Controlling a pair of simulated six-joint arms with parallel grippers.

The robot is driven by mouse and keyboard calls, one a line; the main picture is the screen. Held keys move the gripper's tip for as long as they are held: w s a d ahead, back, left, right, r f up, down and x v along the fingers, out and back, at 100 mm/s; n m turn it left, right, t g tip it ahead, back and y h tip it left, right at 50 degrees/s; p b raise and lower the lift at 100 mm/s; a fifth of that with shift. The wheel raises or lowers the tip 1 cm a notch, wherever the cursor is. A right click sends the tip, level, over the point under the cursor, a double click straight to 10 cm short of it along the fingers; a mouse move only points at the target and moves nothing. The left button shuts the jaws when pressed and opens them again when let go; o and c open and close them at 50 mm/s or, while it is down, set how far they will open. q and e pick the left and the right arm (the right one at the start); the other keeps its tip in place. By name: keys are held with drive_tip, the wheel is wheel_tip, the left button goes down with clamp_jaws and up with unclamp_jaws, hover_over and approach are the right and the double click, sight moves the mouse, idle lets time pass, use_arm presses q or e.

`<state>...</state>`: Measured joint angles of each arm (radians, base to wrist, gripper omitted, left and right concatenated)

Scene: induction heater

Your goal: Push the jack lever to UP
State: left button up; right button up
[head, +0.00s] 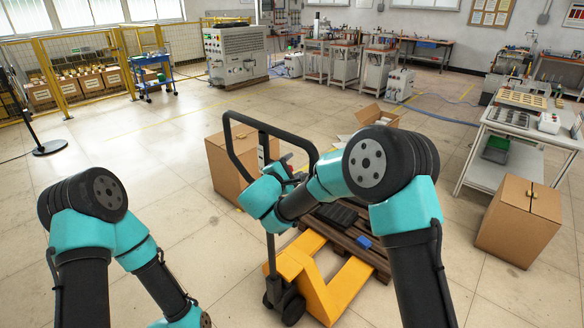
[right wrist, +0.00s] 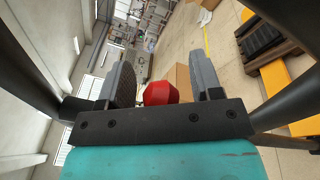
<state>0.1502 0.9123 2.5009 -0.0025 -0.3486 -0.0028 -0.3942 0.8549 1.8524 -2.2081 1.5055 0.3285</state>
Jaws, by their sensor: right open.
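The yellow pallet jack (head: 318,283) stands in the middle of the head view, its black loop handle (head: 232,150) rising toward me. A red lever knob (right wrist: 160,93) shows in the right wrist view, between the two grey fingers of my right gripper (right wrist: 163,74). The fingers are apart, with a visible gap between the knob and the right-hand finger; contact with the left-hand finger is unclear. In the head view my right gripper (head: 285,164) is at the handle loop, partly hidden by my own arm. My left gripper is below the picture.
A wooden pallet (head: 358,240) with dark parts and a blue item (head: 364,242) sits on the forks. A cardboard box (head: 226,170) stands behind the handle and another box (head: 518,222) at the right.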

clamp_jaws()
idle(0.7)
